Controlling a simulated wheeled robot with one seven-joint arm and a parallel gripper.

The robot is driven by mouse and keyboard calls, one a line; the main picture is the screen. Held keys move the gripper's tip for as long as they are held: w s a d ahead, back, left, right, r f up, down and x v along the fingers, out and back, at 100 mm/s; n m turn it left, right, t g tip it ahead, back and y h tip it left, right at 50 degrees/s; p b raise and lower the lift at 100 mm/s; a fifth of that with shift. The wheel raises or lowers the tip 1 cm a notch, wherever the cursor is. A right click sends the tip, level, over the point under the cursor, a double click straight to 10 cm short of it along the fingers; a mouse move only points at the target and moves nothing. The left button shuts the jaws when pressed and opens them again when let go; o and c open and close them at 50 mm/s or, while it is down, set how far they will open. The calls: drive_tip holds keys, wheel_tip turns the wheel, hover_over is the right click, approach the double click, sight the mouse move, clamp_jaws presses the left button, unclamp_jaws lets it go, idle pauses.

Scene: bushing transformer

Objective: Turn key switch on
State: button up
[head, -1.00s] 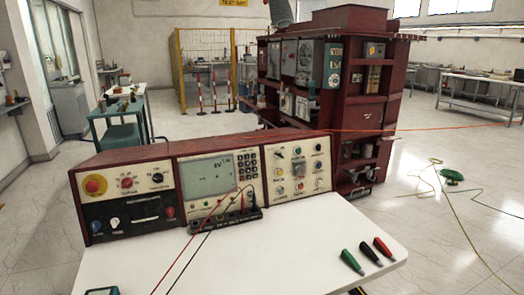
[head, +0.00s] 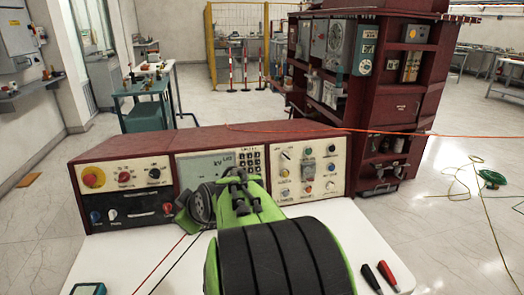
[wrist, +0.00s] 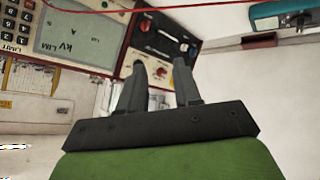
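A dark red control console (head: 250,135) stands on the white table. Its left section carries a red emergency button (head: 93,177), a red knob (head: 124,177) and a black knob (head: 154,174). Its right section (head: 309,171) holds several small knobs and lamps. I cannot tell which control is the key switch. My green arm (head: 235,235) reaches in front of the console middle and covers part of the screen (head: 195,165). In the wrist view my gripper (wrist: 160,68) is open, its fingers apart and empty, before the left section, hiding part of it.
Red and black probes (head: 380,277) lie at the table's right. A teal meter (head: 88,289) lies at its front left. Thin test leads cross the front. A red cabinet (head: 385,100) stands behind at right.

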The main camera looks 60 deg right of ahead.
drive_tip(key=s+d+t+h+p, duration=0.1)
drive_tip(key=s+d+h+p, duration=0.15)
drive_tip(key=d, duration=1.35)
drive_tip(key=m+h+p, duration=0.2)
drive_tip(key=h, duration=0.4)
approach(288, 158)
drive_tip(key=p+x, duration=0.1)
drive_tip(key=x, duration=0.8)
drive_tip(key=shift+w+d, duration=0.15)
drive_tip(key=shift+w, duration=0.1)
drive_tip(key=shift+r, duration=0.1)
clamp_jaws()
